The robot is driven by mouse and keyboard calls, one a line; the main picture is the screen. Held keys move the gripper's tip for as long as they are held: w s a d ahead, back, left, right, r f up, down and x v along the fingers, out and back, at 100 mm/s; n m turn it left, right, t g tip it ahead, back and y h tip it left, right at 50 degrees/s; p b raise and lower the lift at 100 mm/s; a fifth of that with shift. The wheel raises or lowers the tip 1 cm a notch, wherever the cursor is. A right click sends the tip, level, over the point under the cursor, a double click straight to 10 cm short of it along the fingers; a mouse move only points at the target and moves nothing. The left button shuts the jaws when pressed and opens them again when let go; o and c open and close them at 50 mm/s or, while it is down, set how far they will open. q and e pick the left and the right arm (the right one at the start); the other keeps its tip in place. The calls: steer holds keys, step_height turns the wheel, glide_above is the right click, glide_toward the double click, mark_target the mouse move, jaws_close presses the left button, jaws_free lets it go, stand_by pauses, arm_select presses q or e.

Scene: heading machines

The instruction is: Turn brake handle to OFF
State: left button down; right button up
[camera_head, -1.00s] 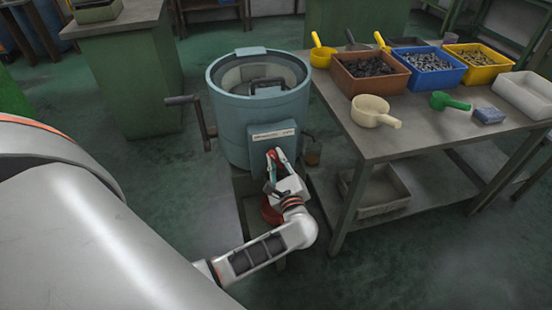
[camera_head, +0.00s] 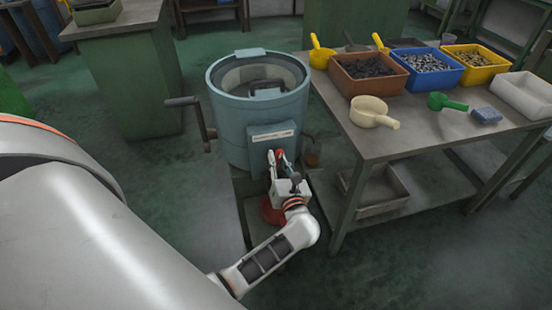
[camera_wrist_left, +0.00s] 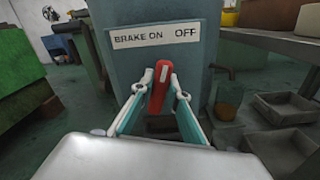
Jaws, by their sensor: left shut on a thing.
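The blue-grey round machine (camera_head: 240,135) stands left of the workbench. Its label plate (camera_wrist_left: 156,35) reads "BRAKE ON" at left and "OFF" at right. The red brake handle (camera_wrist_left: 161,84) sits below the plate in the left wrist view, under the gap between the two words, with its top leaning slightly right. My left gripper (camera_wrist_left: 160,98) is shut on the handle, a finger on each side; in the head view the left gripper (camera_head: 277,158) is at the machine's front. My right gripper is not in view.
The workbench (camera_head: 418,133) at right holds bins, scoops and a cream pan (camera_head: 369,112). A crank handle (camera_head: 186,102) sticks out from the machine's left side. A red round part (camera_head: 272,211) is low beneath the gripper. Open floor lies in front of the bench.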

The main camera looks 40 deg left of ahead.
arm_select(q)
steer(key=m, duration=0.2)
steer(key=shift+m+p, duration=0.3)
steer(key=shift+p, duration=0.05)
steer(key=shift+m, duration=0.6)
steer(key=c, duration=2.1)
jaws_free()
steer(key=shift+o, duration=0.7)
steer(key=v, duration=0.7)
steer(key=shift+d, duration=0.25)
